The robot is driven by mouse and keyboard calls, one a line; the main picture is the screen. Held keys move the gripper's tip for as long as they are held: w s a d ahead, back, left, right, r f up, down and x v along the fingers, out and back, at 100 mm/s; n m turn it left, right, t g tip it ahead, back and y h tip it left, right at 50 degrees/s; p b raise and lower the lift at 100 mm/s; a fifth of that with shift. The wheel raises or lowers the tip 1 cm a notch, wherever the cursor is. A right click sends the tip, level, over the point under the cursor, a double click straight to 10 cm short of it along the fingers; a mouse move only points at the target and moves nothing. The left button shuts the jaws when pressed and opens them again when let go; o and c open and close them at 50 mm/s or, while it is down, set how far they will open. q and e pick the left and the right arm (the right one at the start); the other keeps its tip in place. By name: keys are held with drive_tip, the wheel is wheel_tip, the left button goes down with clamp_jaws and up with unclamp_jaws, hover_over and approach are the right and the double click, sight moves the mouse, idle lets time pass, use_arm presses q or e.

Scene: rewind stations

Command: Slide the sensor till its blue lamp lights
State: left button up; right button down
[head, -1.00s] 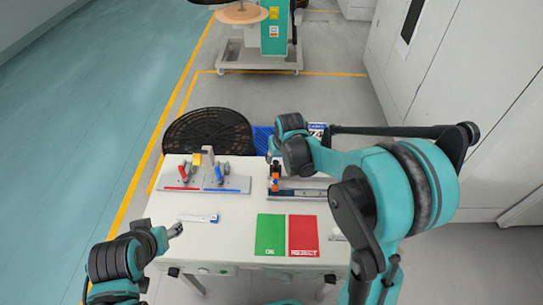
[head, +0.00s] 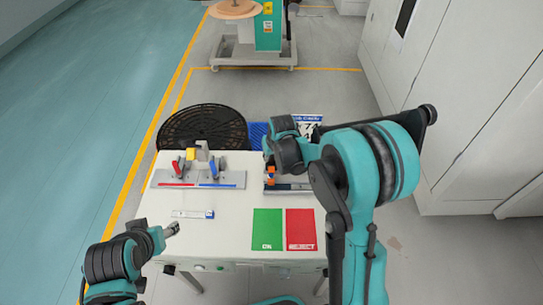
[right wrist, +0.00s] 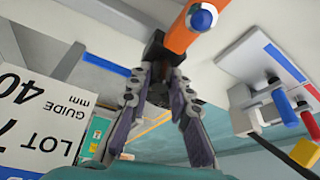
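The orange sensor (head: 271,171) is at the left end of a grey rail (head: 295,187) at the back right of the table. In the right wrist view the sensor (right wrist: 185,32) shows a round blue lamp (right wrist: 203,17) in a pale ring; I cannot tell whether it is lit. My right gripper (right wrist: 158,78) has its fingers closed in on the black part under the orange body. In the head view the right arm hides much of this grip. My left gripper (head: 172,229) is over the table's front left, away from the sensor; its finger opening is too small to judge.
A grey plate (head: 199,180) with red and blue levers stands left of the sensor. A white label strip (head: 188,213) lies in front of it. Green (head: 267,228) and red (head: 301,229) mats lie at the front right. A black reel (head: 203,125) stands behind the table.

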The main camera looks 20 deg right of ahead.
drive_tip(key=s+d, duration=0.1)
drive_tip(key=d, duration=0.2)
drive_tip(key=s+d, duration=0.1)
drive_tip(key=d, duration=0.3)
drive_tip(key=s+d, duration=0.1)
drive_tip(key=d, duration=0.2)
drive_tip(key=shift+d, duration=0.2)
drive_tip(key=c, duration=1.4)
unclamp_jaws()
drive_tip(key=v, duration=1.2)
drive_tip(key=shift+w, duration=0.1)
